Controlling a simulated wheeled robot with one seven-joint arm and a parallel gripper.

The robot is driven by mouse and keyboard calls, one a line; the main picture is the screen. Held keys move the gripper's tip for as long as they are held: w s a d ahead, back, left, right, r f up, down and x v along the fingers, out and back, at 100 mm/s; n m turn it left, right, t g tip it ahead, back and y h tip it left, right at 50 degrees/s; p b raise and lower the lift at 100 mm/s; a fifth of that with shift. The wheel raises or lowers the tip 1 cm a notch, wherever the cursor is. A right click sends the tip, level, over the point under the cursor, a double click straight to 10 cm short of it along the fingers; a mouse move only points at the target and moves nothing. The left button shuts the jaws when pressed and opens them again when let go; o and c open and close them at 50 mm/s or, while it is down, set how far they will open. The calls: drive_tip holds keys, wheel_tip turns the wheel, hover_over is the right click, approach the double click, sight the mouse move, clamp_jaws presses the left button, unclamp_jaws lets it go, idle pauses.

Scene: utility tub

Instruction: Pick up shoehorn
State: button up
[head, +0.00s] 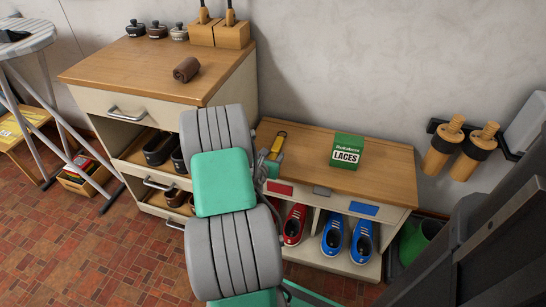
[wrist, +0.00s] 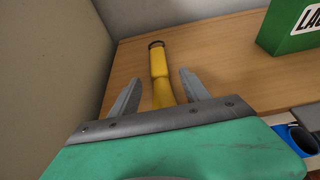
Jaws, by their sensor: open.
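The shoehorn (head: 278,143) lies on the top of the low wooden shoe bench (head: 380,176), near its left end. In the wrist view its yellow handle (wrist: 159,67) points away from me and ends in a dark ring. My gripper (wrist: 156,82) is open, with one grey finger on each side of the handle. The handle's near end and the rest of the shoehorn are hidden behind my gripper's body. I cannot tell how high the fingers are above the bench top. In the head view my arm hides most of the gripper.
A green laces box (head: 347,151) stands on the bench to the right of the shoehorn. The taller cabinet (head: 215,85) rises close on the left, and its side also shows in the wrist view (wrist: 55,70). Red shoes (head: 294,225) and blue shoes (head: 333,233) sit in compartments below.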

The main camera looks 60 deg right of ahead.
sight(274, 150)
drive_tip(key=b+x, duration=0.1)
drive_tip(key=x, duration=0.2)
drive_tip(key=shift+d+f, duration=0.1)
drive_tip(key=shift+f, duration=0.1)
drive_tip(key=shift+d, duration=0.25)
drive_tip(key=shift+w+r, duration=0.1)
clamp_jaws()
